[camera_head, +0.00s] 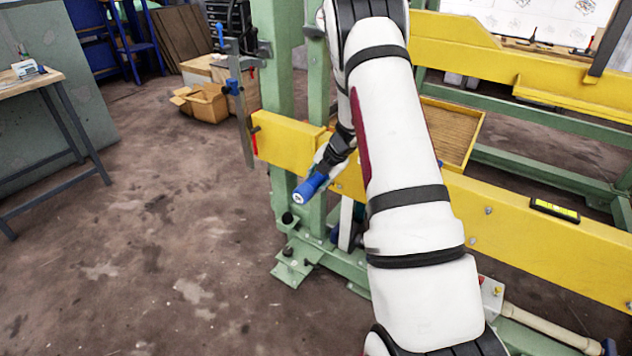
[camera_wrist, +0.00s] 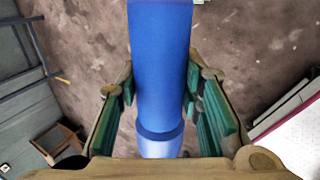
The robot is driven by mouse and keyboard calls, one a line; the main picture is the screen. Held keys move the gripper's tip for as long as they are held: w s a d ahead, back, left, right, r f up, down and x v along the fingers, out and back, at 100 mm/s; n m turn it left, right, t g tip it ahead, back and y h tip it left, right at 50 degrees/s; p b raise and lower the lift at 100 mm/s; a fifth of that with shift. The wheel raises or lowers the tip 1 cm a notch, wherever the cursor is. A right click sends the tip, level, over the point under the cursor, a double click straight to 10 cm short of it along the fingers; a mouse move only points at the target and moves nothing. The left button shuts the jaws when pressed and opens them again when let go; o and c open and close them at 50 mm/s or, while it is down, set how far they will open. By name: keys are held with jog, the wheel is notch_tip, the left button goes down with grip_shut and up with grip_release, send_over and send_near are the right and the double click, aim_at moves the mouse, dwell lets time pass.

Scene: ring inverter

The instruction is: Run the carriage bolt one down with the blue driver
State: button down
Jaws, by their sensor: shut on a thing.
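The blue driver (camera_head: 310,188) is a blue cylinder held in my gripper (camera_head: 328,166), in front of the yellow beam near the green post. Its blue end points down and left, with a pale round face showing. In the wrist view the driver (camera_wrist: 160,60) stands between the two green-padded fingers of my gripper (camera_wrist: 163,118), which are shut on it. Its narrower, lighter blue part is near the palm. Several bolt heads show on the frame, such as one on the beam (camera_head: 488,211) and a dark one on the post (camera_head: 287,217). I cannot tell which is carriage bolt one.
The green post (camera_head: 281,80) and yellow beam (camera_head: 545,240) stand close to my arm. A caliper-like tool (camera_head: 240,110) hangs at the post's left. A yellow-black level (camera_head: 554,209) lies on the beam. A wooden tray (camera_head: 450,130) is behind.

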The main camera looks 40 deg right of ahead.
aim_at(309, 185)
jog(key=shift+d+r, duration=0.2)
dwell(0.3)
jog(key=shift+s+a+f+p, duration=0.1)
jog(key=shift+s+a+p, duration=0.15)
jog(key=shift+a, duration=0.6)
jog(key=shift+s+a+r+p, duration=0.1)
jog(key=shift+s+a+p, duration=0.2)
jog(key=shift+a, duration=0.5)
jog(key=shift+s+a+f+p, duration=0.1)
jog(key=shift+s+a+p, duration=0.15)
jog(key=shift+a, duration=0.6)
